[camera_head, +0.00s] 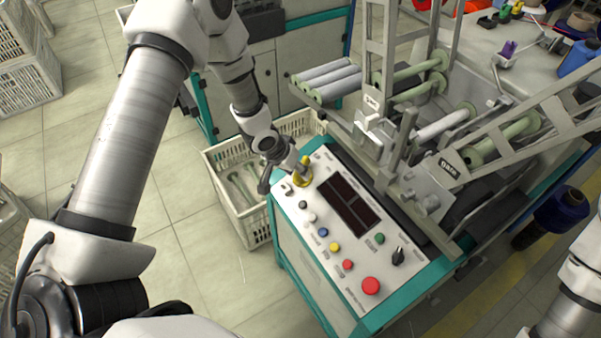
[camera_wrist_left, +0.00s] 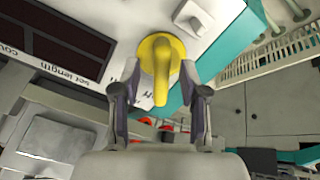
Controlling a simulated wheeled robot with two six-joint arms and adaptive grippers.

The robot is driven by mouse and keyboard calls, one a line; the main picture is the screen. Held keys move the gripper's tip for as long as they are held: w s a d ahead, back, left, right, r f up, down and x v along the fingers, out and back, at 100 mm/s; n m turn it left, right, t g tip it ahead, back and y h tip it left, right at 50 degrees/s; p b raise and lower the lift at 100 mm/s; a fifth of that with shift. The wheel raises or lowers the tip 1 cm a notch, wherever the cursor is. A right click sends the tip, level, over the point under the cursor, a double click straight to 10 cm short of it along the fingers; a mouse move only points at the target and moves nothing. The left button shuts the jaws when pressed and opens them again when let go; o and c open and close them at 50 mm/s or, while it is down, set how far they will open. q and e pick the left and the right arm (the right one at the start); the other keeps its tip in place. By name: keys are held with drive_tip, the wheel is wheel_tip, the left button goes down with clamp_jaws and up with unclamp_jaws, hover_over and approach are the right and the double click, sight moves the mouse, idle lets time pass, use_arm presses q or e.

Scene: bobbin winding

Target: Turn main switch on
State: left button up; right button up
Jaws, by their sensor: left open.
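The main switch (camera_head: 304,174) is a yellow rotary knob at the far left corner of the white control panel (camera_head: 322,222). In the left wrist view the yellow knob (camera_wrist_left: 160,66) has a round base and a raised handle that runs up and down the picture. My left gripper (camera_head: 288,168) is at the knob in the head view. In the left wrist view my left gripper (camera_wrist_left: 162,98) is open, with one finger on each side of the knob's handle; I cannot tell whether either finger touches it. My right gripper is out of view.
The panel also carries dark displays (camera_head: 349,204), several coloured buttons, a black selector (camera_head: 398,256) and a red stop button (camera_head: 370,286). A white crate (camera_head: 257,228) stands on the floor beside the cabinet. The winding frame with rollers (camera_head: 440,125) rises behind the panel.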

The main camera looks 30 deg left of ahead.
use_arm(q)
drive_tip(key=shift+x, duration=0.95)
drive_tip(key=shift+w+d+f, duration=0.1)
drive_tip(key=shift+w+d, duration=0.05)
drive_tip(key=shift+w, duration=0.1)
drive_tip(key=shift+s+a, duration=0.2)
drive_tip(key=shift+a, duration=0.05)
clamp_jaws()
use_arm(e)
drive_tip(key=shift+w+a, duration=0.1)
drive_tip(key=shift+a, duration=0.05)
